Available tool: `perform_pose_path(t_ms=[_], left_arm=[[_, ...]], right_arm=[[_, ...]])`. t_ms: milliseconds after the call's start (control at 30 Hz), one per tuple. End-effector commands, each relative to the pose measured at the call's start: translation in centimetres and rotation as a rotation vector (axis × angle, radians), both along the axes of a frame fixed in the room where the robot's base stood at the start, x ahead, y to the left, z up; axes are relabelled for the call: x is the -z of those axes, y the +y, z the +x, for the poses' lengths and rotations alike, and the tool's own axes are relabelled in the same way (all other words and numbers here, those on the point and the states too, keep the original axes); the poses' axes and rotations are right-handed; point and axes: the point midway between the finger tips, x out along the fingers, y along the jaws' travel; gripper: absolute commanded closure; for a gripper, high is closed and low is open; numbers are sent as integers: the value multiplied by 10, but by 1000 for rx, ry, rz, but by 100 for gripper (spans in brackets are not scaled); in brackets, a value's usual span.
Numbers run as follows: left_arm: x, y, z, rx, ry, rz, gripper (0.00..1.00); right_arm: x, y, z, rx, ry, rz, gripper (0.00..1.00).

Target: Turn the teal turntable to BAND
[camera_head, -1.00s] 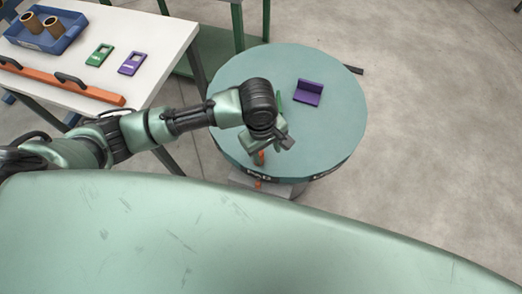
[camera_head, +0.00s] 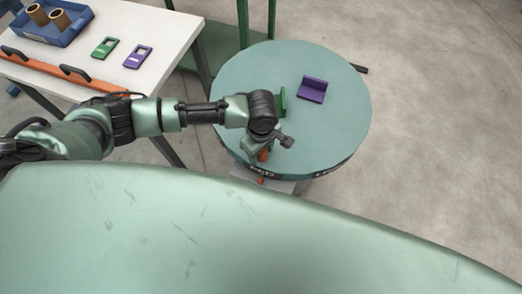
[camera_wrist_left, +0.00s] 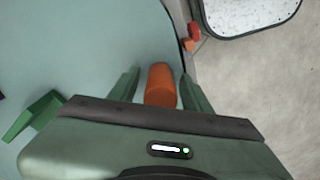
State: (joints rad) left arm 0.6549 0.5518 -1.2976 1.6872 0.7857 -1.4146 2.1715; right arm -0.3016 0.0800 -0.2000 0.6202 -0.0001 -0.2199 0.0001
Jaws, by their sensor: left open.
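The teal turntable (camera_head: 235,95) is a round disc in the middle of the head view, with dark labels on its near rim. An orange upright peg (camera_head: 263,156) stands near its near edge; it also shows in the left wrist view (camera_wrist_left: 160,85). My left gripper (camera_head: 266,150) is over this edge, open, with its green fingers on either side of the peg (camera_wrist_left: 160,80). Small gaps seem to show beside the peg. The label wording is too small to read. An orange marker (camera_head: 261,181) shows below the rim. My right gripper is out of view.
A purple bracket (camera_head: 312,92) and a partly hidden green bracket (camera_head: 283,102) sit on the turntable. A white table (camera_head: 170,40) at left carries a blue bin (camera_head: 60,38), flat green and purple plates and an orange bar. Floor to the right is clear.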

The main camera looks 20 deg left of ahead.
Motion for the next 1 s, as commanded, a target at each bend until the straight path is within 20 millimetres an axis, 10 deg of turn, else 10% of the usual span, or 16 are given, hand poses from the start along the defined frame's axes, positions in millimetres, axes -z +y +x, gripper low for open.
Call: perform_pose_path(t_ms=[133, 333, 1000], left_arm=[[0, 0, 0, 0, 0, 0, 51], [0, 0, 0, 0, 0, 0, 100], [-1, 0, 0, 0, 0, 0, 100]], right_arm=[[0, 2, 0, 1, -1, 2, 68], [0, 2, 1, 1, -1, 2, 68], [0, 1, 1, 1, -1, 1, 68]])
